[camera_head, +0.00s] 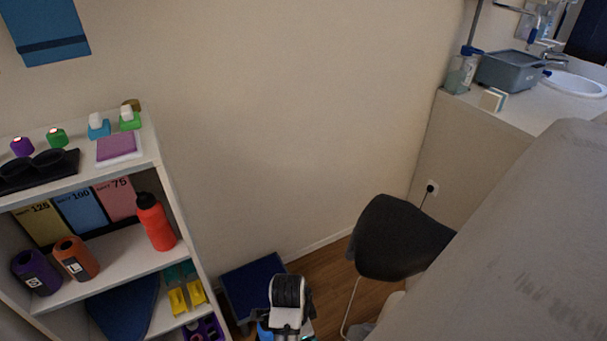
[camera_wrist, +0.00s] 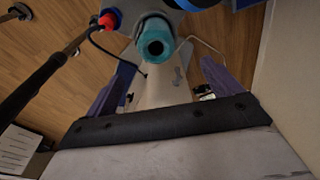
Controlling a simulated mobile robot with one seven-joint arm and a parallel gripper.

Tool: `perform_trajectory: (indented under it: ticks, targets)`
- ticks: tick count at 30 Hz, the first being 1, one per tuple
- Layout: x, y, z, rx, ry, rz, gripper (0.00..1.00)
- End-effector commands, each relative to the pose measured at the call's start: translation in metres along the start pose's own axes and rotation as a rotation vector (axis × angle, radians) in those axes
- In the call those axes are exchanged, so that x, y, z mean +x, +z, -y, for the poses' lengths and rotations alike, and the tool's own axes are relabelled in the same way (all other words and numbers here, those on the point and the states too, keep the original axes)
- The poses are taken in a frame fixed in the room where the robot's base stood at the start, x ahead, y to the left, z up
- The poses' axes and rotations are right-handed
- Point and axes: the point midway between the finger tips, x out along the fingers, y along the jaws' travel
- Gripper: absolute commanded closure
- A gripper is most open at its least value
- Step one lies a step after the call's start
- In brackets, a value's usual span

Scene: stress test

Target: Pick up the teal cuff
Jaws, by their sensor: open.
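The teal cuff (camera_wrist: 155,42) looks like a short rolled tube with a dark round opening facing the camera, at the top middle of the wrist view. My gripper (camera_wrist: 164,63) is open, with one dark bluish finger at left and one at right. The cuff appears just beyond the fingers and roughly between them; I cannot tell the distance, and no contact shows. In the head view my wrist (camera_head: 287,300) is at the bottom middle and hides what lies below it. I cannot clearly make out the cuff there.
In the wrist view a red knob (camera_wrist: 107,20) with a black cable is left of the cuff, and a dark pole (camera_wrist: 38,85) crosses the left side. In the head view a loaded shelf (camera_head: 178,262) stands left and a dark chair (camera_head: 395,240) right. Wooden floor lies between.

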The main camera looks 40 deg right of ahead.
Motion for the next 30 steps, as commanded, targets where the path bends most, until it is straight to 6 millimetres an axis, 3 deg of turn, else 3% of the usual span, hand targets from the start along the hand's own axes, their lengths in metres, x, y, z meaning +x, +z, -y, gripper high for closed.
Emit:
perform_trajectory:
  ticks: [3, 12, 20, 30]
  targets:
    - [0.018, -0.003, -0.011, 0.029, 0.034, 0.011, 0.10]
    - [0.071, -0.002, -0.011, 0.025, 0.032, 0.011, 0.10]
    - [0.091, -0.001, -0.010, 0.024, 0.029, 0.010, 0.10]
    - [0.135, 0.000, -0.010, 0.024, 0.029, 0.010, 0.10]
